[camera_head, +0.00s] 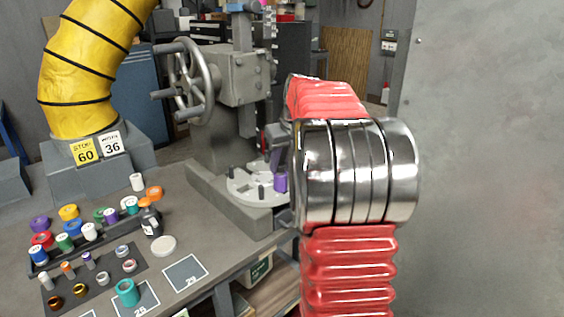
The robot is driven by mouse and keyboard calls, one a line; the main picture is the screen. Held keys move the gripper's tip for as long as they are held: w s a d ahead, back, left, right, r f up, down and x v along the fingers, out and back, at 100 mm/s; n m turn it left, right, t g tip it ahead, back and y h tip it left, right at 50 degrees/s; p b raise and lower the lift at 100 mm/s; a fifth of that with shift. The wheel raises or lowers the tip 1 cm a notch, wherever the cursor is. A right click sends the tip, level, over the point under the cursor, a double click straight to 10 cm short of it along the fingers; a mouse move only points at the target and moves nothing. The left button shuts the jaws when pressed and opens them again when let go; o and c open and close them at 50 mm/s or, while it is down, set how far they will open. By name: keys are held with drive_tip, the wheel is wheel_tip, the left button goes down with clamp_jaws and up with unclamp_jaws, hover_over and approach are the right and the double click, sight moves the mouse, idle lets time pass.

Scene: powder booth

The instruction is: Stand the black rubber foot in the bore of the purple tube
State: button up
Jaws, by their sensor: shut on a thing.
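A purple tube (281,182) shows at the right side of the pale round table of the machine, just left of my arm. My gripper (277,158) shows only as a narrow grey piece directly above the purple tube; my red and chrome arm hides the rest. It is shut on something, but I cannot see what. Whether it touches the purple tube cannot be told. The tube's bore does not show. I cannot make out the black rubber foot; a small dark upright piece (261,192) stands on the round table, and I cannot tell what it is.
The grey machine (235,75) with its handwheel (187,80) rises behind the round table (240,186). Several coloured rings and tubes, a dark bottle (150,222) and a white disc (164,244) cover the left bench. A teal ring (127,292) stands in front. A plain wall fills the right.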

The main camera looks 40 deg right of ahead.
drive_tip(key=shift+f, duration=0.4)
drive_tip(key=o, duration=1.1)
drive_tip(key=v, duration=1.3)
drive_tip(key=shift+s+r, duration=0.15)
drive_tip(key=shift+r, duration=0.15)
